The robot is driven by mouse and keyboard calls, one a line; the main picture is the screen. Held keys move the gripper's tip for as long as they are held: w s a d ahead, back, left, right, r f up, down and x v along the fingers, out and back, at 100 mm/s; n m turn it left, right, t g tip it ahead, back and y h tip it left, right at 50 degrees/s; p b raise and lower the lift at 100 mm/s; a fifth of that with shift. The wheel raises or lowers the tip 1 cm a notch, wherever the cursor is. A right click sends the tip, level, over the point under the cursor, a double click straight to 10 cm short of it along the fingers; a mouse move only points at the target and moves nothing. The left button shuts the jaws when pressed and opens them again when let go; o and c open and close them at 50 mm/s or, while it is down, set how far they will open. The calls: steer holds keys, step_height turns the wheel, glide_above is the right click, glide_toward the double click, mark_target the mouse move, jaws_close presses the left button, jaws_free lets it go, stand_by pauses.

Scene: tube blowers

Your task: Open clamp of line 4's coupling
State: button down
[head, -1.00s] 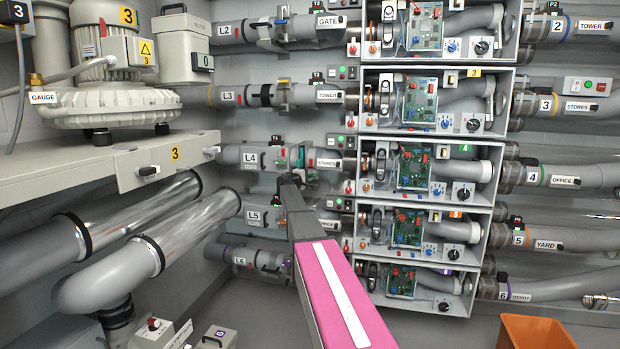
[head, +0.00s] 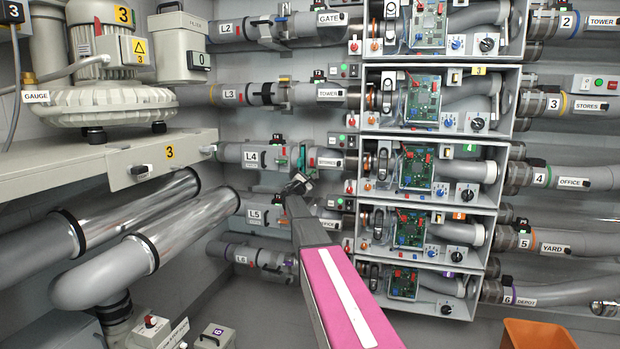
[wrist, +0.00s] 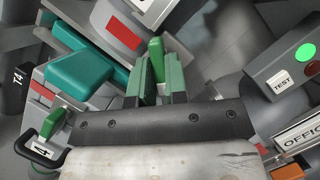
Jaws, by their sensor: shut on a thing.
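Line 4's pipe with its L4 label (head: 251,157) runs across the back wall in the head view. Its coupling, with green and teal parts (head: 301,157), sits just left of the STORES label. My gripper (head: 298,183) is just below the coupling there, small and partly hidden by its own body. In the wrist view my gripper (wrist: 161,82) has its green-padded fingers shut on a green clamp lever (wrist: 156,50), whose tip shows between them. A teal block (wrist: 84,76) of the coupling lies to the left, beside a grey band with red marks.
L3's pipe (head: 229,94) runs above and L5's pipe (head: 255,217) below. Open boxes with circuit boards (head: 416,170) stand close on the right.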

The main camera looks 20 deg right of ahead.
steer(key=shift+s+d+f+n+t+y, duration=0.1)
steer(key=shift+n+t+y, duration=0.55)
steer(key=shift+n, duration=1.2)
steer(key=shift+s+r+n+t+y, duration=0.1)
steer(key=shift+n+t+y, duration=0.55)
steer(key=shift+n, duration=1.15)
steer(key=shift+d+f+n+t+y, duration=0.1)
steer(key=shift+n+t+y, duration=0.3)
steer(key=shift+n+t, duration=1)
steer(key=shift+n+g, duration=0.4)
steer(key=shift+n, duration=0.45)
steer(key=c, duration=1.1)
jaws_free()
steer(key=shift+c, duration=0.2)
steer(key=v, duration=1.1)
